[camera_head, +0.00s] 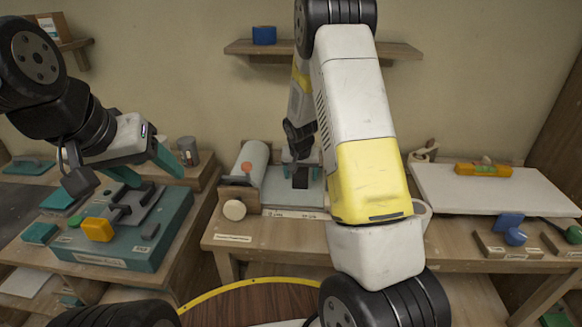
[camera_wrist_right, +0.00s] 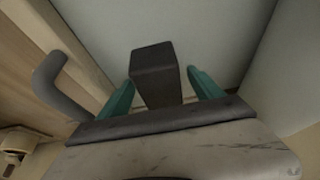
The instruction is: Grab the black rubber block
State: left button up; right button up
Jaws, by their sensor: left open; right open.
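The black rubber block (camera_wrist_right: 154,72) stands between the two teal fingers of my right gripper (camera_wrist_right: 163,88) in the right wrist view. A gap shows on each side of it, so the open fingers are around it without gripping. In the head view the block (camera_head: 300,179) is a small dark shape below my right gripper (camera_head: 301,172), over the pale sheet on the middle bench. Its lower end is hard to make out. My left gripper (camera_head: 144,168) is open and empty at the left, above a teal box.
A white roll (camera_head: 251,160) lies left of the block on the middle bench (camera_head: 262,236). The teal box (camera_head: 165,235) carries a grey clamp and a yellow block (camera_head: 97,229). At right are a white board (camera_head: 440,192), an orange level (camera_head: 484,170) and blue pieces (camera_head: 510,224).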

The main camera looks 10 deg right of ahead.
grip_shut()
